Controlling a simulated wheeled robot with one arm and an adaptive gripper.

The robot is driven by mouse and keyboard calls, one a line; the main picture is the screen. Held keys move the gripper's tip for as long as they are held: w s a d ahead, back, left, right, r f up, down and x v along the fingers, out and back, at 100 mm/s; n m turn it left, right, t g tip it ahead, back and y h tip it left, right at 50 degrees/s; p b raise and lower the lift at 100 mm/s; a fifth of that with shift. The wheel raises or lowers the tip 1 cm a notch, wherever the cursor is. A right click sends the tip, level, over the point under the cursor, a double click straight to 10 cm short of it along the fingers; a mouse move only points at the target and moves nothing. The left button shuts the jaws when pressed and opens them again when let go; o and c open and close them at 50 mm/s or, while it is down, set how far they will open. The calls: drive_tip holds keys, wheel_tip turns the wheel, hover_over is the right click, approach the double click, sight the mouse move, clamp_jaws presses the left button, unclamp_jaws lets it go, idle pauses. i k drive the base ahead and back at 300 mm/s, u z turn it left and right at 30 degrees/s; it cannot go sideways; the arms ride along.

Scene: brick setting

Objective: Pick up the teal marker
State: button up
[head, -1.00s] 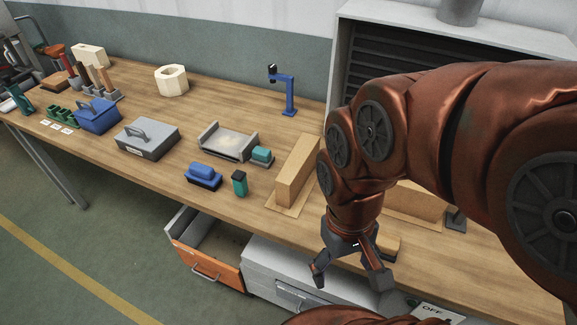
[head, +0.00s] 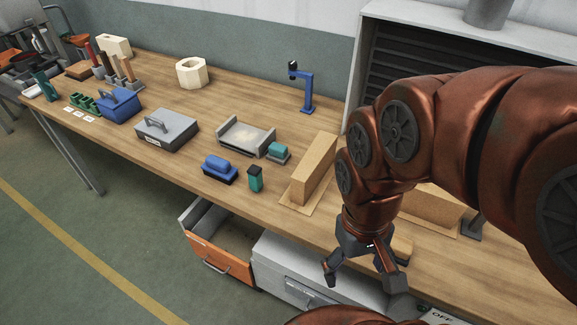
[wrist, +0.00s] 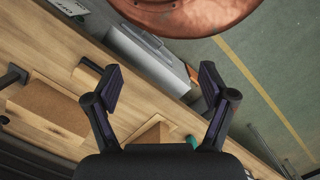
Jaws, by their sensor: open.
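A short upright teal piece with a dark top (head: 255,179), which looks like the teal marker, stands near the front edge of the wooden table. A small teal shape (wrist: 192,141), probably the same piece, shows low in the wrist view, partly hidden behind my gripper. My gripper (head: 364,277) is open and empty, with its fingers pointing down near the table's front edge, right of the teal piece and apart from it. In the wrist view the spread fingers (wrist: 160,82) have nothing between them.
A tan block on a flat base (head: 314,172) stands between the teal piece and my arm. A blue block (head: 219,168), a grey tray (head: 246,137) and a teal-topped block (head: 279,150) are close by. An orange-fronted drawer (head: 221,259) is open below the table edge.

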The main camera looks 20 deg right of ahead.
sight(254, 171)
drive_tip(key=k, duration=1.3)
drive_tip(key=u, duration=0.5)
drive_tip(key=i, duration=0.65)
drive_tip(key=u, duration=0.65)
drive_tip(key=i, duration=0.8)
drive_tip(key=z, duration=0.15)
